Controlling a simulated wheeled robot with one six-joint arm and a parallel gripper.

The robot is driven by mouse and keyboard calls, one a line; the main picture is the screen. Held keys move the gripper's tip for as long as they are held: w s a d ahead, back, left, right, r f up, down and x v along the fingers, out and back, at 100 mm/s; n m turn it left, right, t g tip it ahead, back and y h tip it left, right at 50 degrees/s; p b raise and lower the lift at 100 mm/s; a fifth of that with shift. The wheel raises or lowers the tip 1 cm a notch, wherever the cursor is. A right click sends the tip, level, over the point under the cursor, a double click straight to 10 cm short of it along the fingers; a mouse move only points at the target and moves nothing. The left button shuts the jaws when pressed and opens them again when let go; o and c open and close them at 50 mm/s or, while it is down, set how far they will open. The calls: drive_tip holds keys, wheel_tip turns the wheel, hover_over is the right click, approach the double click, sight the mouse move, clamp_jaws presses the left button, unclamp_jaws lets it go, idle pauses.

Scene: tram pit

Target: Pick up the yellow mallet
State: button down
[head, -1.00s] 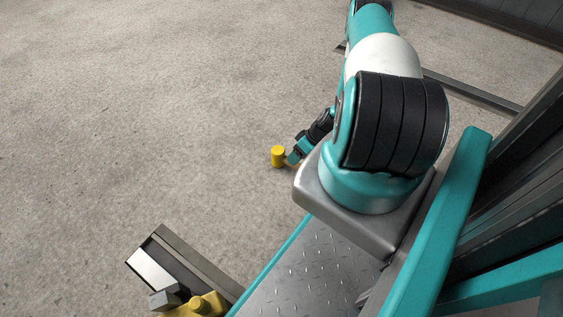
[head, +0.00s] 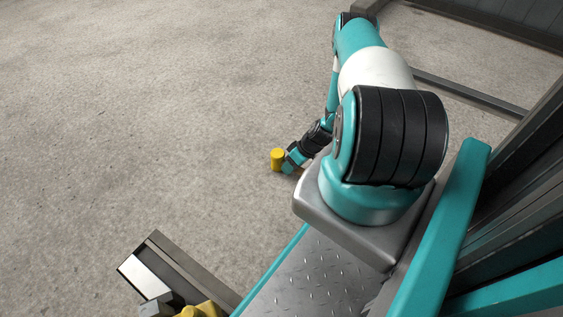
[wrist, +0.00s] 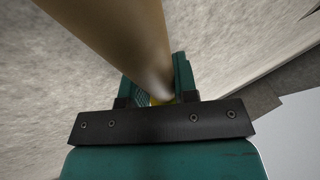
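The yellow mallet (head: 277,160) is on the concrete floor left of my arm in the head view; its yellow head shows, most of the handle is hidden. My gripper (head: 289,160) is close beside the yellow head. In the wrist view the teal fingers of my gripper (wrist: 158,88) stand on both sides of the handle. Some of the left finger's inner pad shows, so the fingers look open; contact on the right side is unclear.
A metal rail piece (head: 180,270) and another yellow object (head: 203,310) are at the lower left. A long metal rail (head: 470,95) runs along the floor at the right. The concrete floor (head: 130,110) at the left is clear.

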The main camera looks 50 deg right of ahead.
drive_tip(key=shift+r, duration=0.1)
wheel_tip(320, 180, up, 20)
drive_tip(key=p, duration=1)
drive_tip(key=shift+p, duration=0.4)
drive_tip(key=c, duration=1.4)
unclamp_jaws()
clamp_jaws()
